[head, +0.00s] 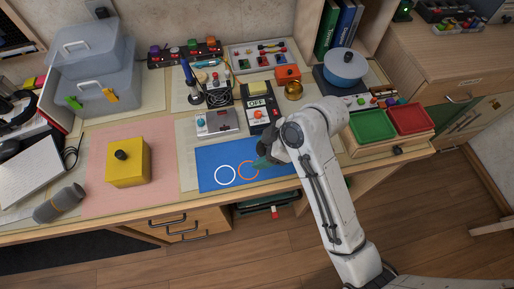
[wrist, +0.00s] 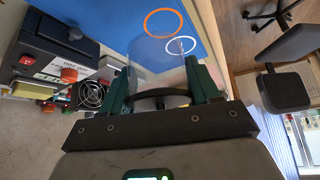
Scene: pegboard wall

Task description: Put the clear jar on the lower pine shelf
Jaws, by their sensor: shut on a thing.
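My gripper (wrist: 160,92) has its two teal fingers closed on a clear jar (wrist: 158,62), whose see-through wall shows faintly between them in the wrist view. In the head view my gripper (head: 264,160) is over the blue mat (head: 211,163), by the orange ring. The jar cannot be made out there, and my arm covers part of that area. A pine bookcase (head: 304,28) with upright books stands at the back right. I cannot tell which surface is the lower pine shelf.
A black box marked OFF (head: 258,108) and a grey device (head: 216,123) stand behind the mat. A yellow box (head: 128,166) is on the pink mat to the left. Green (head: 372,126) and red (head: 411,118) trays lie right of my arm. A blue pot (head: 345,66) is behind.

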